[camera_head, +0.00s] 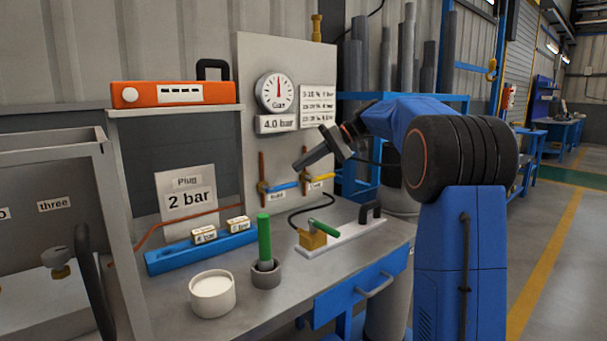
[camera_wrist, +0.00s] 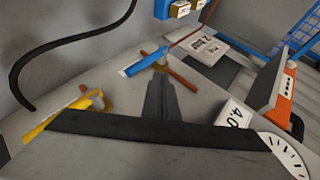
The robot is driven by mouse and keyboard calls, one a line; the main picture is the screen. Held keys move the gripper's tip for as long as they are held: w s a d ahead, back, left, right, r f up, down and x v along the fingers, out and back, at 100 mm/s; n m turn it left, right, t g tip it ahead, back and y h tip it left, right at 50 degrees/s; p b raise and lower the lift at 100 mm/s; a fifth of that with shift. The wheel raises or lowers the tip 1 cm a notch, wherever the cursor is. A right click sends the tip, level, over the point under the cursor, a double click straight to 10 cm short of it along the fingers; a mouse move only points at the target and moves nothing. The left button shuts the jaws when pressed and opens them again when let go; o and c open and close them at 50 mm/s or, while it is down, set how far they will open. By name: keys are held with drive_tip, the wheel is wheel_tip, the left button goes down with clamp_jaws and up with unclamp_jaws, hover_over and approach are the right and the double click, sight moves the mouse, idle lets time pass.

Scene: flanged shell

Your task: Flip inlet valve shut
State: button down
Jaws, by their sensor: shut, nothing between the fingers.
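The inlet valve has a blue lever handle (camera_head: 284,186) on a vertical copper pipe low on the grey panel. The lever points right, across the pipe. Its small label (camera_head: 276,196) is hard to read. The blue lever also shows in the wrist view (camera_wrist: 140,64), beyond my fingertips. My gripper (camera_head: 298,165) is shut and empty, in front of the panel and above the blue lever in the head view. In the wrist view my gripper (camera_wrist: 160,84) points toward the valve body. I see no clear contact with the lever.
A second valve with a yellow lever (camera_head: 321,177) is close on the right. A gauge (camera_head: 275,91) and a 4.0 bar sign (camera_head: 276,124) are above. A green-handled fixture (camera_head: 312,240), a grey cup with a green rod (camera_head: 265,272) and a white cup (camera_head: 212,294) stand on the bench.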

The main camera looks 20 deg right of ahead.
drive_tip(key=d+f+v, duration=0.1)
drive_tip(key=v, duration=0.7)
drive_tip(key=shift+d, duration=0.3)
drive_tip(key=shift+f, duration=0.1)
drive_tip(key=shift+d, duration=0.1)
